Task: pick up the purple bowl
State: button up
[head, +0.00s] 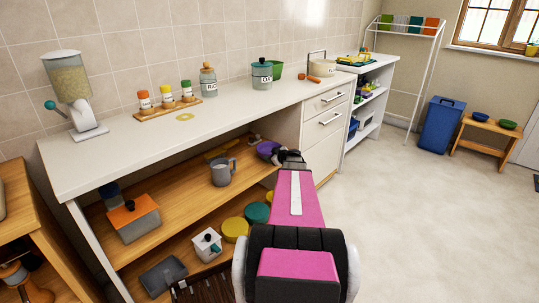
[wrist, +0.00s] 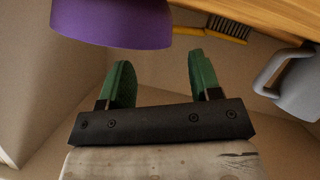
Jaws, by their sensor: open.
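The purple bowl (head: 267,149) stands on the upper wooden shelf under the white counter, at the shelf's right end in the head view. My gripper (head: 291,157) is right beside it there, partly covering its right side. In the wrist view the purple bowl (wrist: 112,22) fills the upper left, cut off by the top edge. My gripper (wrist: 160,80) is open and empty, with two green fingertips apart. The bowl's rim shows close beyond the left fingertip; I cannot tell whether they touch.
A grey mug (head: 221,173) stands left of the bowl on the shelf; it also shows in the wrist view (wrist: 300,88). A brush (wrist: 228,28) lies behind. The white counter (head: 230,108) is above the shelf. The drawer unit (head: 322,135) stands to the right.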

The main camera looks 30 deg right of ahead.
jog(key=shift+x, duration=2.7)
jog(key=shift+a, duration=0.1)
grip_shut()
